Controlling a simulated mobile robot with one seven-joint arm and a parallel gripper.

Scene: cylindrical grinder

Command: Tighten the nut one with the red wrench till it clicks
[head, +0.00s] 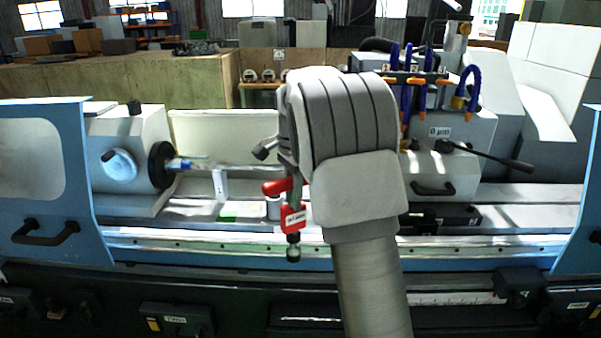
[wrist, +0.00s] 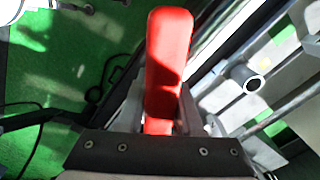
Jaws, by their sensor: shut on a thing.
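The red wrench (head: 292,217) hangs below my gripper (head: 289,170) in the head view, in front of the machine bed. It has a white label and a dark metal end pointing down. In the wrist view, the red wrench (wrist: 168,60) stands out between the fingers of my gripper (wrist: 158,118), which is shut on it. The wrench appears clear of the machine's fittings. I cannot pick out nut one; small numbered labels (head: 413,68) show near the blue hoses, but no nut is clear there. My arm hides the middle of the machine.
The grinder's bed rail (head: 190,243) runs across the front. A chuck (head: 161,165) with a shaft is at left, and a black lever (head: 490,156) sticks out at right. Blue hoses (head: 470,82) rise at upper right. The wrist view shows a metal tube (wrist: 240,78) at right.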

